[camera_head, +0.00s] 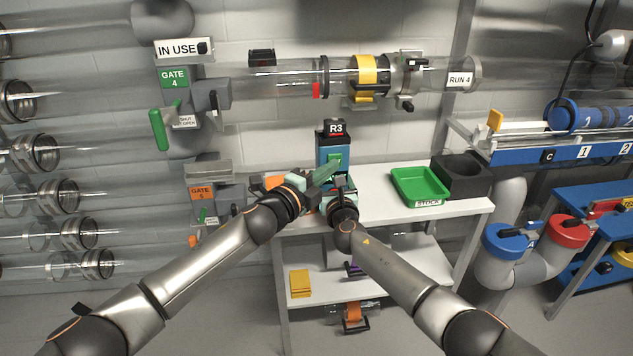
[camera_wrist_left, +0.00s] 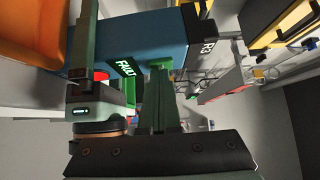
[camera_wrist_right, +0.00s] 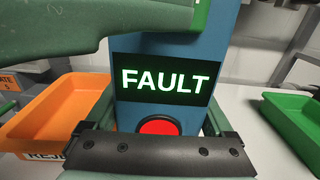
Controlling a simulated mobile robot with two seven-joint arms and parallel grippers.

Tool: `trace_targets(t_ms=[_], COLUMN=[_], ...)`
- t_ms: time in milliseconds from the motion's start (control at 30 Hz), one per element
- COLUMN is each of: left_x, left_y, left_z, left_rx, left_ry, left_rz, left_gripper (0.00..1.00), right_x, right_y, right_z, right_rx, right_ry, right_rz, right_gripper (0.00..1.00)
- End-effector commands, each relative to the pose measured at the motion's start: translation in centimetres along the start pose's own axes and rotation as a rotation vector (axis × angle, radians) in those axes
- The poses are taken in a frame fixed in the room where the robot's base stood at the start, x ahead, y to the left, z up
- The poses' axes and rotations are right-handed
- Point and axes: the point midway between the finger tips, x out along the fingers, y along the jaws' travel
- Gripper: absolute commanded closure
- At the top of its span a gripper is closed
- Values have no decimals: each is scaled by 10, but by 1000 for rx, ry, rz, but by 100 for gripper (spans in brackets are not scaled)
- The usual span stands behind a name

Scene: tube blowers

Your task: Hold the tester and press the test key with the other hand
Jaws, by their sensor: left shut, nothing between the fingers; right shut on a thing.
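The tester is a blue upright box (camera_head: 326,150) with a black top marked R3, standing over the white table. In the right wrist view the tester (camera_wrist_right: 149,112) shows a lit FAULT display (camera_wrist_right: 168,79) and a red button (camera_wrist_right: 159,127) below it. My right gripper (camera_head: 341,184) is shut on the tester's lower part, one finger on each side. My left gripper (camera_head: 330,170) is shut and empty, its fingertips at the tester's front by the green key (camera_head: 334,159). In the left wrist view the fingertips (camera_wrist_left: 160,72) meet or nearly meet the green key; contact is unclear.
A green tray (camera_head: 420,201) and a dark block with a round hole (camera_head: 462,173) stand right on the table. An orange tray (camera_wrist_right: 62,104) lies left of the tester. Gate 4 (camera_head: 174,79) and a clear tube with a yellow clamp (camera_head: 367,70) are above.

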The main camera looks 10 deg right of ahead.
Motion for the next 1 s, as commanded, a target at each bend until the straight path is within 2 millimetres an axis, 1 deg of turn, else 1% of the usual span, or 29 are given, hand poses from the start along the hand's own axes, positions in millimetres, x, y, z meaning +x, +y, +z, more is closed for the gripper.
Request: trace_targets(t_ms=[33, 167, 500, 700, 833, 1000], left_x=[-5, -18, -64, -86, -93, -96], left_y=[4, 3, 1, 1, 0, 0], left_z=[6, 4, 0, -2, -2, -3], left_rx=[0, 1, -1, -1, -1, -1], left_ry=[-11, -7, 3, 5, 5, 7], left_rz=[7, 5, 1, 0, -1, -2], left_gripper=[100, 100, 100, 100, 100, 100], right_x=[0, 0, 0, 0, 0, 0], right_y=[0, -1, -4, -5, -5, -5], right_z=[-1, -2, -3, -3, -3, -4], right_rx=[0, 1, 0, -1, -1, -2], right_ry=[2, 3, 4, 5, 5, 6], right_rz=[0, -2, -7, -8, -9, -9], right_gripper=[84, 84, 84, 84, 84, 84])
